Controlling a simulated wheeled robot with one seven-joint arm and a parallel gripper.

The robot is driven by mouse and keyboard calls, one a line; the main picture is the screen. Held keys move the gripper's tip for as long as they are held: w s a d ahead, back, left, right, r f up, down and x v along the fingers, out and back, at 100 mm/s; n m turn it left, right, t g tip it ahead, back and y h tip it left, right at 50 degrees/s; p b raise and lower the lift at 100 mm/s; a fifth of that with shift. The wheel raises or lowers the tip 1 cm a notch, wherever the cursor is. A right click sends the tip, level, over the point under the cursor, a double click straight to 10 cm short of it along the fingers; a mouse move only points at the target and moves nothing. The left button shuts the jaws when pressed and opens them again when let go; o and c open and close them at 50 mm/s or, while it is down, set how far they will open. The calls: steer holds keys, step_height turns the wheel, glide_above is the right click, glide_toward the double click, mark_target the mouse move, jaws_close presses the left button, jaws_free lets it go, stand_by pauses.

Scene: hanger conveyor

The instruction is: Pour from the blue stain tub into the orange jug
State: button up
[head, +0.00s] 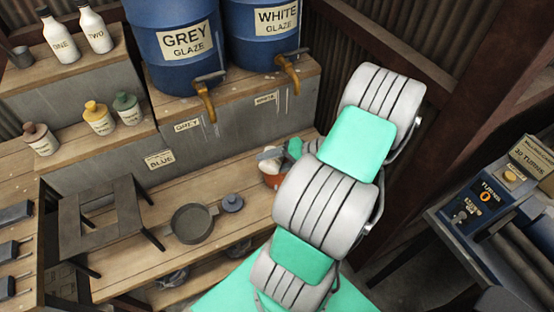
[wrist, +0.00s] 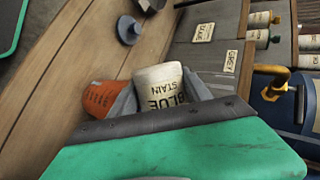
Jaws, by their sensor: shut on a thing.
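The blue stain tub (wrist: 160,80) is a whitish tub with a dark label. My gripper (wrist: 160,101) is shut on it, with grey fingers on either side. In the head view a small pale part of the tub (head: 269,166) shows beside my gripper. The orange jug (wrist: 102,97) is right beside the tub, to its left in the wrist view. In the head view the jug (head: 272,182) sits low behind my arm, mostly hidden, with the tub at its top. I cannot tell whether tub and jug touch, or see any liquid.
A grey pan (head: 194,224) and a small grey-blue lidded item (head: 232,203) stand on the wooden bench. A dark stand (head: 102,205) is at left. Blue glaze drums (head: 176,50) with brass taps stand behind. Small bottles line the step. A machine (head: 490,205) is at right.

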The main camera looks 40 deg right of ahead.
steer(key=shift+d+f+m+y+p, duration=0.1)
steer(key=shift+d+m+y+p, duration=0.05)
steer(key=shift+m+y+p, duration=0.15)
steer(key=shift+w+g+p, duration=0.1)
steer(key=shift+g+p, duration=0.2)
steer(key=shift+p, duration=0.05)
stand_by(0.4)
steer(key=shift+d+m+y, duration=0.15)
steer(key=shift+m+y, duration=0.15)
steer(key=shift+y, duration=0.1)
stand_by(1.1)
steer(key=shift+s+a+n+t+h+b, duration=0.1)
steer(key=shift+a+n+t+h+b, duration=0.2)
steer(key=shift+n+h, duration=0.25)
steer(key=shift+s+a+n+t+h+b, duration=0.1)
steer(key=shift+n+t+h+b, duration=0.1)
steer(key=shift+n+h+b, duration=0.35)
steer(key=shift+a+r+h, duration=0.1)
steer(key=shift+r+h, duration=0.15)
steer(key=shift+h, duration=0.15)
